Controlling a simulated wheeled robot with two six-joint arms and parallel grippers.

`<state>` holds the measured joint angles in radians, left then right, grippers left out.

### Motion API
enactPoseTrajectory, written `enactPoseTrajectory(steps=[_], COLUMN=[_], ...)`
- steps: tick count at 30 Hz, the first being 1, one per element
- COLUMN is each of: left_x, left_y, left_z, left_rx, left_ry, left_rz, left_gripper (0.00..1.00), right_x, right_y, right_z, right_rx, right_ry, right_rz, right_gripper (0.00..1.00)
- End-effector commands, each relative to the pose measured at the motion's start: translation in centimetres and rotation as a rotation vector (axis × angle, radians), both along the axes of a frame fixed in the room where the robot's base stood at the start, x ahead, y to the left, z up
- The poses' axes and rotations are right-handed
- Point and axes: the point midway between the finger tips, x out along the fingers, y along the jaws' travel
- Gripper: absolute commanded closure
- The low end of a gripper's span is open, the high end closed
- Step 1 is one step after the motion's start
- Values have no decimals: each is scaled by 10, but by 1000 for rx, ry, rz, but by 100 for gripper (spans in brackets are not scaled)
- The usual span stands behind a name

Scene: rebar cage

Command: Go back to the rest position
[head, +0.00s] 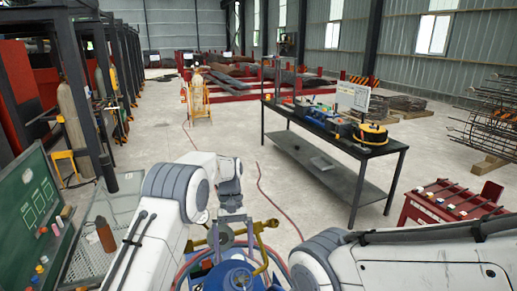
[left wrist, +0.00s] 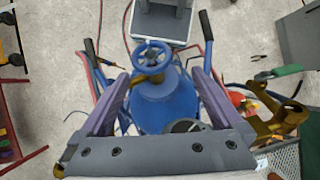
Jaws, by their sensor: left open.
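My left arm (head: 178,192) reaches forward in the head view and bends down at the wrist. In the left wrist view my left gripper (left wrist: 162,78) has its two fingers wide apart. A blue cylinder (left wrist: 165,105) with a blue handwheel (left wrist: 149,57) shows between and below the fingers, and nothing appears gripped. The same blue cylinder (head: 237,279) is at the bottom of the head view, partly cut off. My right arm (head: 415,262) crosses the lower right of the head view. Its gripper is not visible.
A dark workbench (head: 340,145) with tools stands ahead to the right. A red table (head: 445,204) is at the right. A green board (head: 30,215) and a mesh platform (head: 95,250) are at the left. Red hose lies on the otherwise open floor ahead.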

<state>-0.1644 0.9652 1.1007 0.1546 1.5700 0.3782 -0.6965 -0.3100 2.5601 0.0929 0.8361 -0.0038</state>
Motion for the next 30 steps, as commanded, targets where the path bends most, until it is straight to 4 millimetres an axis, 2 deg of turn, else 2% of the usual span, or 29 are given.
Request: enactPoseTrajectory(steps=[1,8,12,18,27,30], left_x=[-5,-39,-72,-117,-173,-179], left_y=[9,50,73,94,110,85], left_z=[9,26,32,34,31,8], left_rx=[-5,-8,1,18,45,6], left_ry=[-46,-293,-438,-592,-755,-738], left_rz=[-1,-54,-102,-170,-250,-324], left_gripper=[0,0,0,0,0,0], right_x=[0,0,0,0,0,0], right_y=[0,0,0,0,0,0], right_z=[0,0,0,0,0,-31], right_rx=[0,0,0,0,0,0], right_ry=[0,0,0,0,0,0], right_rz=[0,0,0,0,0,0], right_gripper=[50,50,50,50,50,50])
